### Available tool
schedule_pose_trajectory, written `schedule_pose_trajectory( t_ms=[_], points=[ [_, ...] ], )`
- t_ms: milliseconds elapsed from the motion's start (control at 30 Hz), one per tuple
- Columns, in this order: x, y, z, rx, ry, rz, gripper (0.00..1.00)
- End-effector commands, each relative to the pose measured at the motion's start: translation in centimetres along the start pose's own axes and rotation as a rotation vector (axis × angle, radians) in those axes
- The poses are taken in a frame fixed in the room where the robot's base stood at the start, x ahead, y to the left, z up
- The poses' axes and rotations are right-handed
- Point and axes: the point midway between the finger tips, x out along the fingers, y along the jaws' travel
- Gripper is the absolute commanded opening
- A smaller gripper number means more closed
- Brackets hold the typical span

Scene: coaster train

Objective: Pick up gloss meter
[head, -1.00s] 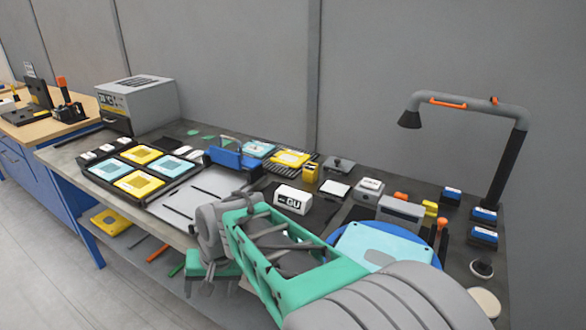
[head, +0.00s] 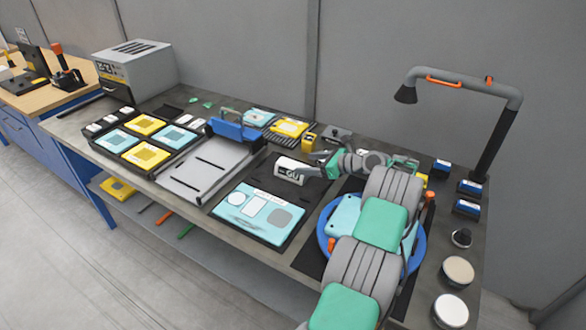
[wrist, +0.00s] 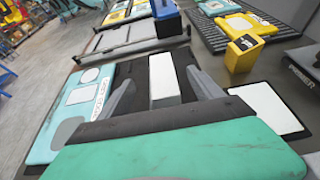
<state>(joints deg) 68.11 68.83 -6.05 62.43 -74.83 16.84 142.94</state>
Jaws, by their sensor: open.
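The gloss meter (head: 287,169) is a white block with a dark "GU" display, standing on a dark mat in the middle of the bench. My gripper (head: 313,168) is open at its right end in the head view. In the wrist view a white-topped block with dark sides, which looks like the gloss meter (wrist: 164,78), lies between my two spread grey fingers (wrist: 163,98). Whether the fingers touch it I cannot tell.
A light-blue panel (head: 262,208) lies in front of the meter. A white tile (wrist: 266,107) and a yellow block (wrist: 243,53) are close to my gripper. A blue round stand (head: 325,228) sits under my arm. A lamp (head: 507,125) rises at the right.

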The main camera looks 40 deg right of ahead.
Motion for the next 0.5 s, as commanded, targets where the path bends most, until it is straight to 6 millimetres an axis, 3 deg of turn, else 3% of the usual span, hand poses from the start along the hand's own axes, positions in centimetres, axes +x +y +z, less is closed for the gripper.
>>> schedule_pose_trajectory(
  t_ms=[400,500],
  points=[
    [6.4,0.1,-0.7,0.001,0.001,0.003,0.75],
    [7.3,0.1,-0.9,0.001,0.001,0.001,0.75]
  ],
)
